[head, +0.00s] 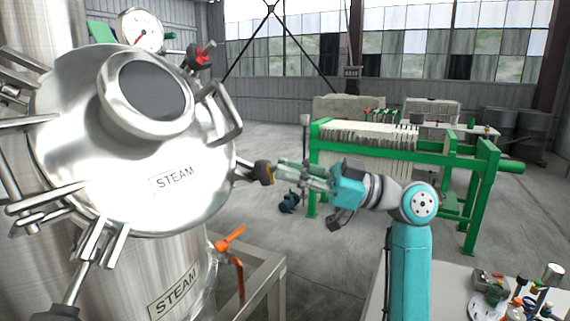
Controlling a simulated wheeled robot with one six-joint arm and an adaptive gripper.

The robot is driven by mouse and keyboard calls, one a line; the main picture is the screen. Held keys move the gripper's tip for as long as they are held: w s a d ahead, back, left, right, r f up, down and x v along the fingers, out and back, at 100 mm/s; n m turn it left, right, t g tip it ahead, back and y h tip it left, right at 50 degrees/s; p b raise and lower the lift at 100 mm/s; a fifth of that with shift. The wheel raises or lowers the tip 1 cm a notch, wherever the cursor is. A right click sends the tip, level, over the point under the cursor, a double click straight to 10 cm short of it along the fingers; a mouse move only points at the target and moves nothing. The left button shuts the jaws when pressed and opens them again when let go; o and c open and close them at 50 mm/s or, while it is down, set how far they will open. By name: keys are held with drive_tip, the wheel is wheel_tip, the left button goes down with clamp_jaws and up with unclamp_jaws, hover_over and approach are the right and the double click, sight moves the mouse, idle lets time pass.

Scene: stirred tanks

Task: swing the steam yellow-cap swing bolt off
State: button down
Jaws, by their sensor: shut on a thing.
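The steel tank lid marked STEAM (165,155) fills the left of the head view. The yellow-cap swing bolt (264,172) sticks out to the right from the lid's right rim, with a dark body and a yellow band. My gripper (279,172) comes from the right and is shut on the outer end of this bolt. The fingers cover part of the cap. A red-cap swing bolt (201,57) sits at the upper right of the lid. Several bare steel swing bolts (45,200) stand around the left and lower rim.
A lid handle (228,112) juts out above the yellow-cap bolt. An orange-handled valve (230,240) and a steel frame (262,285) are below. A pressure gauge (140,30) is on top. A green filter press (400,150) stands behind my arm. A cluttered table (440,290) is lower right.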

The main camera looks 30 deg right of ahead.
drive_tip(key=w+f+n+g+y, duration=0.3)
drive_tip(key=w+f+g+y, duration=0.2)
drive_tip(key=w+f, duration=0.3)
drive_tip(key=shift+w+d+f+n+y, duration=0.2)
drive_tip(key=shift+w+f+n+y, duration=0.15)
drive_tip(key=shift+f, duration=0.3)
idle(0.5)
drive_tip(key=c, duration=1.2)
unclamp_jaws()
drive_tip(key=shift+a, duration=0.15)
drive_tip(key=v, duration=1.2)
drive_tip(key=shift+f, duration=0.1)
